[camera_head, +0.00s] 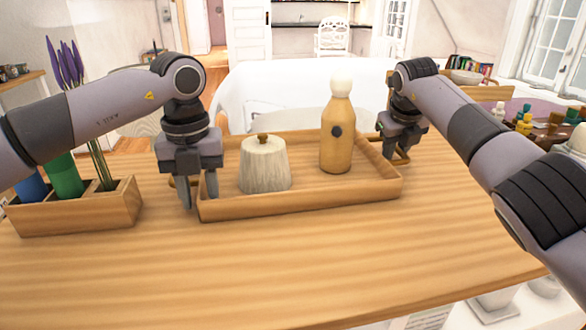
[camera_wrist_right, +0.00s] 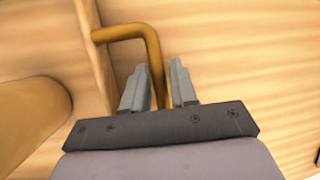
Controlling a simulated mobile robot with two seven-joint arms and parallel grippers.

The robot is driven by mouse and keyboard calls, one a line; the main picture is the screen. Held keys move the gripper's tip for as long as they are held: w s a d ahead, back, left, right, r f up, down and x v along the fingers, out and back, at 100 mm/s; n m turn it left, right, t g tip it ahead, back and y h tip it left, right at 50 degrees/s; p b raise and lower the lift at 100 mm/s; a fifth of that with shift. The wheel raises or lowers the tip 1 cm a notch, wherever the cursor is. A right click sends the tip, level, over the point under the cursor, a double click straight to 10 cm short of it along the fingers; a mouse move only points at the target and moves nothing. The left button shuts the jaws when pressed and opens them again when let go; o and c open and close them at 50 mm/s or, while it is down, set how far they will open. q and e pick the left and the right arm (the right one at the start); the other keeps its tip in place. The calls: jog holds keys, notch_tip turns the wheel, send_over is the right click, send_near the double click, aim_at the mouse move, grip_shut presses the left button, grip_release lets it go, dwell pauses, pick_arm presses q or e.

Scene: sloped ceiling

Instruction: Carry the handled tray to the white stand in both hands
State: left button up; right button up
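The wooden handled tray (camera_head: 320,198) rests on the wooden counter. It carries a whitish ribbed pot (camera_head: 264,165) with a brown knob and an upright wooden bottle (camera_head: 337,135) with a white round top. My left gripper (camera_head: 199,197) is open, pointing down at the tray's left end, where the handle is partly hidden. My right gripper (camera_head: 396,152) is at the right end. The right wrist view shows its two fingers (camera_wrist_right: 158,88) apart, one on each side of the bent brass-coloured handle (camera_wrist_right: 128,32). I cannot clearly identify the white stand.
A wooden box (camera_head: 75,212) with blue and green items and purple flowers stands left of the tray. The counter's front (camera_head: 280,265) is clear. A large white surface (camera_head: 285,85) lies beyond the counter. A table with colourful pieces (camera_head: 545,125) is at the right.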

pick_arm(q)
jog(key=c, duration=0.5)
pick_arm(e)
jog(key=c, duration=0.5)
pick_arm(q)
grip_shut()
jog(key=shift+r, duration=0.15)
pick_arm(e)
jog(key=shift+r, duration=0.2)
